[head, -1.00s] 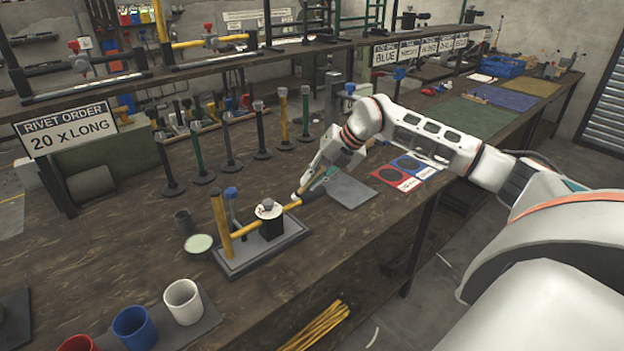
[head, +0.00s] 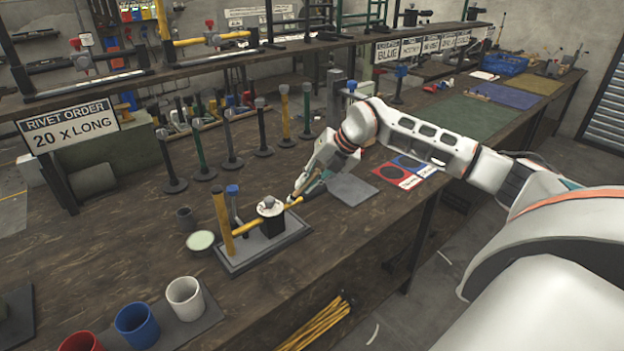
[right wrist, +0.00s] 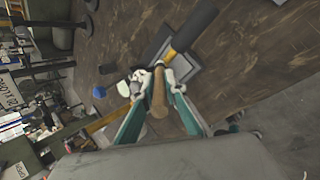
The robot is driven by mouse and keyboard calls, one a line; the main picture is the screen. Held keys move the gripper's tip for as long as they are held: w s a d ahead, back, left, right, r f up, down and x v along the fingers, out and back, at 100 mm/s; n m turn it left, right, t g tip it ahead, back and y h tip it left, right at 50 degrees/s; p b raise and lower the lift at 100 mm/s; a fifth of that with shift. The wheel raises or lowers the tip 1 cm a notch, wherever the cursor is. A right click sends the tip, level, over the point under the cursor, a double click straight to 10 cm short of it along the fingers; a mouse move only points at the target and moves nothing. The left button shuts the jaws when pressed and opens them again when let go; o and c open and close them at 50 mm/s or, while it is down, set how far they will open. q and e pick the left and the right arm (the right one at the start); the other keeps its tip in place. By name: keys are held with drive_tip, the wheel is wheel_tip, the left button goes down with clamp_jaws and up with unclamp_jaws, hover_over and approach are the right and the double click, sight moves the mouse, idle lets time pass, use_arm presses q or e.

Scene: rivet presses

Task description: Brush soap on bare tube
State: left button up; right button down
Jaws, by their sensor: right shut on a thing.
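The yellow tube (head: 245,228) lies level across a small press fixture (head: 262,250), clamped under a round white-topped part (head: 270,207). Its right end reaches my right gripper (head: 304,190). That gripper is shut on a brush, whose tan wooden handle (right wrist: 159,96) shows between the fingers in the right wrist view. The brush head is at or just above the tube's right end; I cannot tell whether it touches. A shallow dish of pale green soap (head: 200,241) sits left of the fixture. My left gripper is out of view.
White (head: 185,297), blue (head: 135,325) and red cups stand at the front left. Several upright posts (head: 262,130) stand behind. A grey plate (head: 351,189) lies right of the fixture.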

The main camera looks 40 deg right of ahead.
drive_tip(key=shift+a, duration=0.5)
drive_tip(key=shift+f+p, duration=0.1)
drive_tip(key=shift+p, duration=0.95)
drive_tip(key=d, duration=0.3)
drive_tip(key=shift+d, duration=0.15)
idle(1.2)
